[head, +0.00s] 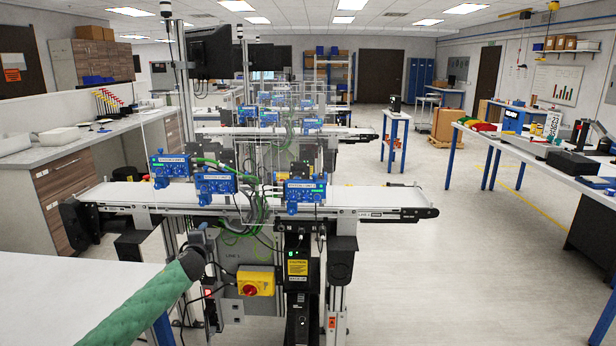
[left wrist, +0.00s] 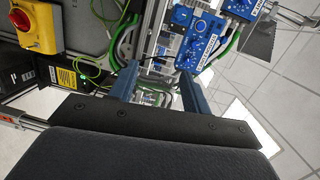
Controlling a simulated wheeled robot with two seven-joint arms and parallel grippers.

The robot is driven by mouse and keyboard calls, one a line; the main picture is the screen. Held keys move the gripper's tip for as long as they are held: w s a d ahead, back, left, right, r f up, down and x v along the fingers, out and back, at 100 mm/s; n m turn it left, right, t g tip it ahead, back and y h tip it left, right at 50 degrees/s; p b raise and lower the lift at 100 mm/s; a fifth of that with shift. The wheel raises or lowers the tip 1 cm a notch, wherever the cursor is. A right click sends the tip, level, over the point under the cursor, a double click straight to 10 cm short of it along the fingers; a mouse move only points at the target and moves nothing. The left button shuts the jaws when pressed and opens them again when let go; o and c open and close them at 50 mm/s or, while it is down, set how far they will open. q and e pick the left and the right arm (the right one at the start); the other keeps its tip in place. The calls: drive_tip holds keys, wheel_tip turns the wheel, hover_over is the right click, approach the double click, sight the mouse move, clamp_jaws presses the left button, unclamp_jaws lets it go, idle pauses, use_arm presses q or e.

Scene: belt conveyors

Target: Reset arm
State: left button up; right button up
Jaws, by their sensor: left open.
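My left arm in its green sleeve comes in from the lower left of the head view. Its gripper (head: 203,240) is in front of the nearest conveyor (head: 360,198), below belt level, beside the white table. In the left wrist view the two fingers (left wrist: 160,88) stand apart with nothing held between them. Blue sensor modules (left wrist: 199,38) and green cables lie beyond the fingers. My right gripper is in neither view.
A white table (head: 60,290) is at the lower left. A yellow box with a red knob (head: 257,283) is on the conveyor frame. A long workbench (head: 540,160) with parts stands at the right. Open floor (head: 450,270) lies between the conveyor and that bench.

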use_arm(q)
drive_tip(key=s+d+f+n+g, duration=0.3)
drive_tip(key=s+d+f+n, duration=0.1)
drive_tip(key=s+f, duration=0.75)
drive_tip(key=s+d+f+n+g, duration=0.35)
drive_tip(key=s+f, duration=0.45)
drive_tip(key=f, duration=0.7)
drive_tip(key=s+d+f+n+g, duration=0.3)
drive_tip(key=s+f+n, duration=0.2)
drive_tip(key=s+f, duration=0.65)
drive_tip(key=s+d+f+g, duration=0.2)
drive_tip(key=s+f, duration=0.6)
drive_tip(key=s, duration=0.5)
drive_tip(key=s+d+f+n+g+h, duration=0.1)
drive_tip(key=s+d+f+g, duration=0.1)
drive_tip(key=s+f, duration=0.6)
drive_tip(key=s+d+f+n+g+h, duration=0.1)
drive_tip(key=s+f, duration=0.7)
drive_tip(key=s, duration=1.2)
drive_tip(key=shift+s+d+g, duration=0.15)
drive_tip(key=shift+d+g, duration=0.5)
drive_tip(key=shift+d, duration=0.2)
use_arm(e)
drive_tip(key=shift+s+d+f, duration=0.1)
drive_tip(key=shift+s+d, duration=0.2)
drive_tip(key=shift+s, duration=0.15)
